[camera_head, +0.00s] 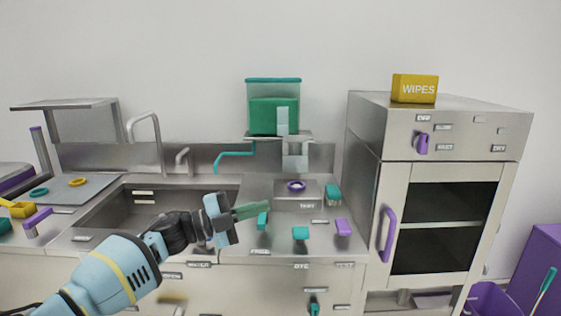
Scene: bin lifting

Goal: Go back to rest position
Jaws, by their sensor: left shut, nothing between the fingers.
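My left gripper (266,209) reaches in from the lower left on its light blue arm. Its green fingers are shut with nothing between them and point right. In the picture it lies over the steel counter (275,250), just right of the sink (120,207). I cannot tell exactly how high it is above the counter. My right gripper is not in view.
A steel cabinet (397,180) with a yellow wipes box (414,89) on top stands at the right. A purple bin (482,301) is at the lower right. A faucet (158,140) rises behind the sink.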

